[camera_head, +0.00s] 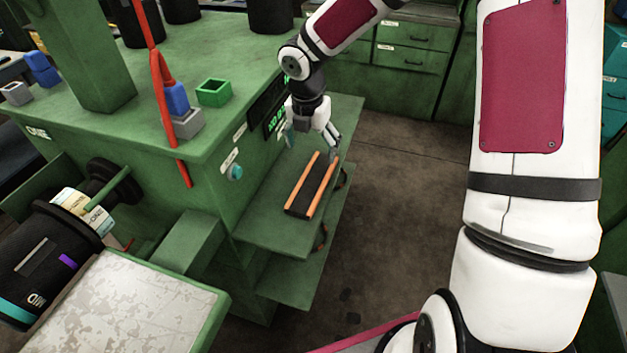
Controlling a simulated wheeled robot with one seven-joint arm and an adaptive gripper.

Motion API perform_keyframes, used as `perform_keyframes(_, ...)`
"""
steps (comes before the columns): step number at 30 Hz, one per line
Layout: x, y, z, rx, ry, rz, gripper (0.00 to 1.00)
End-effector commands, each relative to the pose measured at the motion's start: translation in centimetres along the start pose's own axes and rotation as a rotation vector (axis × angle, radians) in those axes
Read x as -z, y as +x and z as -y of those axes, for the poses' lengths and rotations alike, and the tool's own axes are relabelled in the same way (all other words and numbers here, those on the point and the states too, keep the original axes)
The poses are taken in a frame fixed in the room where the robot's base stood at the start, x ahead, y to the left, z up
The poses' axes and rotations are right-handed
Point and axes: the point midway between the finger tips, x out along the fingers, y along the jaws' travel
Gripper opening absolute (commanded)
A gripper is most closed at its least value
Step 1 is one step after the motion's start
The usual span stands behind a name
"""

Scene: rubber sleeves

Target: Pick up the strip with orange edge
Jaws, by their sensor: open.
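A dark strip (312,187) with orange edges along its two long sides lies flat on a green side shelf of the machine. My gripper (333,148) is just above and beyond the strip's far end, pointing down toward the shelf. Its fingers look apart and hold nothing that I can see. I cannot tell whether a fingertip touches the strip.
The green shelf (262,226) has bare room around the strip, and a lower shelf (297,283) sits beneath it. The green machine stands to the left, with a red bar (160,90) upright in front. Drawers (411,48) stand behind. Floor to the right is clear.

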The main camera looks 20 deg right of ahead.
Motion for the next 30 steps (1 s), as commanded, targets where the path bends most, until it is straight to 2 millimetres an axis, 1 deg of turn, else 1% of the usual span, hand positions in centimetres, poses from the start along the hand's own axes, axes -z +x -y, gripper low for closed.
perform_keyframes(1, 0.2, 1.1, 0.0, 0.001, -0.003, -0.005, 0.82)
perform_keyframes(3, 0.1, 2.5, 0.0, 0.002, -0.001, -0.005, 0.82)
perform_keyframes(6, 0.2, 4.4, 0.0, 0.003, 0.000, -0.005, 0.82)
perform_keyframes(9, 0.2, 5.8, 0.0, 0.002, 0.001, -0.003, 0.82)
perform_keyframes(12, 0.1, 6.7, 0.0, 0.001, 0.002, -0.002, 0.82)
perform_keyframes(17, 0.2, 7.5, 0.0, 0.001, 0.001, -0.002, 0.82)
perform_keyframes(25, 0.6, 11.0, 0.1, 0.003, 0.002, -0.003, 0.82)
perform_keyframes(27, 0.6, 11.7, 0.1, 0.003, 0.003, -0.002, 0.82)
perform_keyframes(30, 0.5, 12.2, 0.0, 0.001, 0.003, -0.001, 0.82)
